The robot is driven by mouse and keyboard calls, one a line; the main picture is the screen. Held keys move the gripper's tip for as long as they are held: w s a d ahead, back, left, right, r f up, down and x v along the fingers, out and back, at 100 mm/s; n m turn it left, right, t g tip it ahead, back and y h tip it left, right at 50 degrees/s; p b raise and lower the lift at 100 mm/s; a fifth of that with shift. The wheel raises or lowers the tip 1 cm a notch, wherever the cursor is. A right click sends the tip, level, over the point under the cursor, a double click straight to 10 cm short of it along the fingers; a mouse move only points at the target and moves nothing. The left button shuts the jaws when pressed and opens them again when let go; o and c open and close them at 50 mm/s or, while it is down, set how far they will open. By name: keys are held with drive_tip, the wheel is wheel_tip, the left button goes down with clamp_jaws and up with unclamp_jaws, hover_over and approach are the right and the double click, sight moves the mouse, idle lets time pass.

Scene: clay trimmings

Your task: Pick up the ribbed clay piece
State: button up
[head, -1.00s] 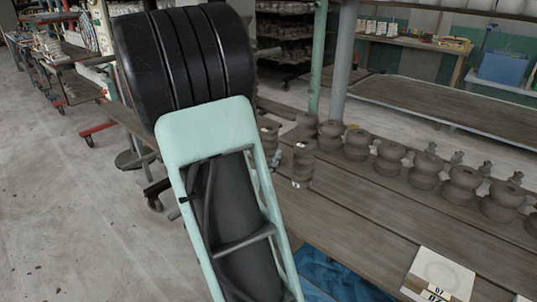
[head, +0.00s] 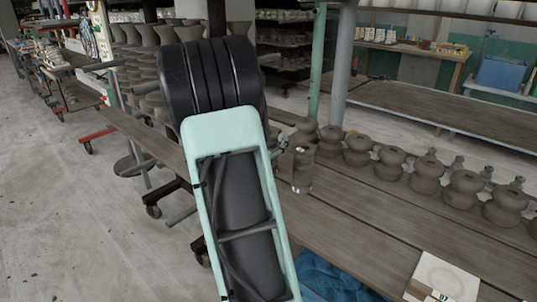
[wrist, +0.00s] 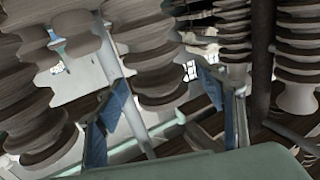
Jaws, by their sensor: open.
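Several ribbed clay pieces show in the wrist view. A brown-grey one with stacked rings (wrist: 155,60) appears in the upper middle, between and beyond the fingertips. Another ribbed piece (wrist: 35,110) is at the left edge, close to the left finger. My gripper (wrist: 163,80) is open, with its blue-padded fingers apart and nothing seen held between them. My arm hides most of the gripper there, and I cannot tell which piece is the one named.
A row of clay pieces (head: 426,174) runs along the wooden table (head: 350,225). Posts (head: 341,65) rise behind the row. More ribbed pieces (wrist: 298,45) crowd the wrist view's right side. Open floor (head: 70,220) is at left.

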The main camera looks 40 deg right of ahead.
drive_tip(key=shift+w+d, duration=0.1)
drive_tip(key=shift+d, duration=0.05)
clamp_jaws()
drive_tip(key=shift+r, duration=0.1)
idle(0.3)
